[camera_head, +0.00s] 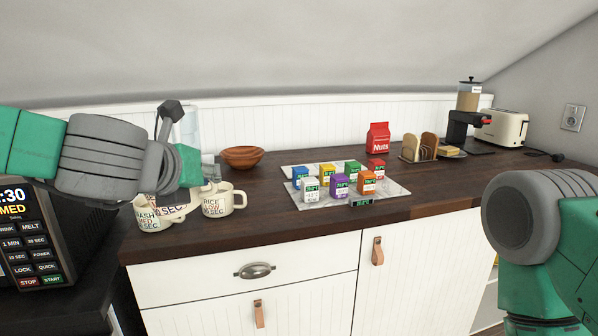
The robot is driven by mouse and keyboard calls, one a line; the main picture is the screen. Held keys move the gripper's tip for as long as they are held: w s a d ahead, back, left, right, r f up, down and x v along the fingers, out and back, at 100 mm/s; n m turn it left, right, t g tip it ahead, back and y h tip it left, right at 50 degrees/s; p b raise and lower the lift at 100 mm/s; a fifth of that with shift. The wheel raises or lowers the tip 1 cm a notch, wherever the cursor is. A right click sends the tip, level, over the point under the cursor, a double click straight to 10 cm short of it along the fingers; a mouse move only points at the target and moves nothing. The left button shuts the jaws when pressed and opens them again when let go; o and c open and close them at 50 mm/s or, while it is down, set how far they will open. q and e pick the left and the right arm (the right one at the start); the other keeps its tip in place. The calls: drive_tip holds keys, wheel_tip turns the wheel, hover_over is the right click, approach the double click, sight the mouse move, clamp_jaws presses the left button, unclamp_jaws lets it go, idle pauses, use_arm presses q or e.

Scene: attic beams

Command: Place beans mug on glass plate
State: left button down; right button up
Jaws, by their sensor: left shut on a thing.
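A cream mug (218,201) lettered "RICE LOW 50 SEC" stands near the left end of the dark wooden counter. Another cream mug (153,217), whose label seems to read "MASH", is left of it. More lettered cream surface shows between them, partly covered. I cannot read "beans" on any mug. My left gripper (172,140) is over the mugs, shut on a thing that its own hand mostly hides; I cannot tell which. A clear glass object (188,122) rises behind it; I cannot make out a glass plate. My right arm shows at the right, its gripper out of view.
A brown bowl (242,158) stands behind the mugs. Several small coloured boxes sit on pale boards (391,191) mid-counter. A red nuts bag (377,138), toast rack (419,148), coffee grinder (468,102) and toaster (507,127) stand farther right. A microwave (35,240) is at left.

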use_arm(q)
drive_tip(key=shift+s+a+f, duration=0.3)
drive_tip(key=shift+f, duration=0.25)
drive_tip(key=shift+s+a+f, duration=0.25)
drive_tip(key=shift+a+f, duration=0.05)
drive_tip(key=shift+f, duration=0.2)
drive_tip(key=s+a+f+n+y+b, duration=0.1)
drive_tip(key=s+a+f+b, duration=0.1)
drive_tip(key=f, duration=1.2)
drive_tip(key=s+a+f+n+y+b, duration=0.1)
drive_tip(key=s+a+f, duration=0.3)
drive_tip(key=f, duration=1)
drive_tip(key=shift+s+a+f+b, duration=0.15)
drive_tip(key=shift+s+a+b, duration=0.35)
drive_tip(key=shift+s, duration=0.5)
use_arm(e)
drive_tip(key=f, duration=0.4)
drive_tip(key=shift+s+a+f, duration=0.1)
drive_tip(key=shift+s+a, duration=0.05)
drive_tip(key=shift+s, duration=0.1)
use_arm(q)
drive_tip(key=shift+d, duration=0.1)
